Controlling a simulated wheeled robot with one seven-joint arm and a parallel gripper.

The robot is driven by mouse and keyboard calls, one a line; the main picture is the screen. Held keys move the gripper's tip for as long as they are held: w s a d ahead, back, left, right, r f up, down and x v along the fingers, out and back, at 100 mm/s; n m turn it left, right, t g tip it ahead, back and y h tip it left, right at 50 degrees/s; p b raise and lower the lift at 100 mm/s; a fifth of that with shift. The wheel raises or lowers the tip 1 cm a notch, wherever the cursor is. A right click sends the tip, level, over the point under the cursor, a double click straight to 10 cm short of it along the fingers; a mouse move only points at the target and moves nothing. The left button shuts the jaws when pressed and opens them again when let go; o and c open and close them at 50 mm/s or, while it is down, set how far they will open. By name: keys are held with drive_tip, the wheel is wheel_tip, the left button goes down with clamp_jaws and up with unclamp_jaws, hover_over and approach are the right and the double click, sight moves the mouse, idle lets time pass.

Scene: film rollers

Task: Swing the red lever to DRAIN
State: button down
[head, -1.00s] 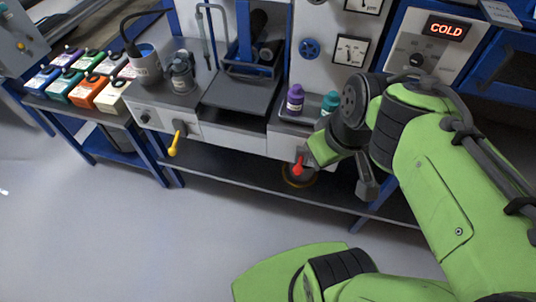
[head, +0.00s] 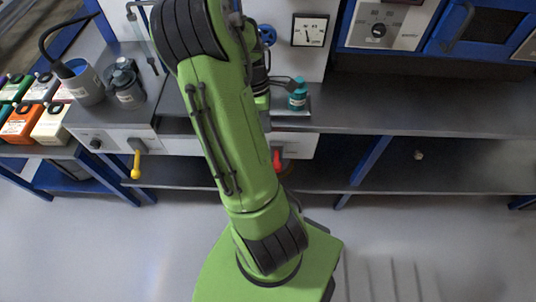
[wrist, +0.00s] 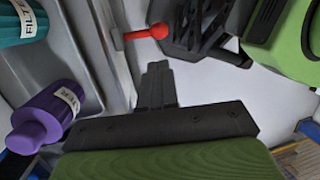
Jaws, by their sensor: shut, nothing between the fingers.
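The red lever (head: 277,160) hangs at the front of the white-fronted bench unit (head: 298,147), just right of my arm in the head view. In the wrist view, the red lever (wrist: 148,32) shows its round knob and a thin red stem running left to the pale panel. My gripper (wrist: 157,85) is shut and empty in the wrist view. Its fingertips appear just below the knob in the picture, with a small gap. In the head view my gripper is hidden behind my arm. No DRAIN marking is readable.
A yellow lever (head: 136,165) hangs farther left on the unit. A purple bottle (wrist: 45,118) and a teal bottle (wrist: 22,22) stand in a tray close to my gripper. The teal bottle also shows in the head view (head: 298,97). A lower shelf (head: 330,178) runs beneath.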

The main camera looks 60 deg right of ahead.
sight(276, 163)
drive_tip(key=b+x, duration=0.4)
drive_tip(key=x, duration=1)
drive_tip(key=shift+w+b, duration=0.1)
drive_tip(key=shift+b, duration=0.25)
drive_tip(key=shift+f, duration=0.1)
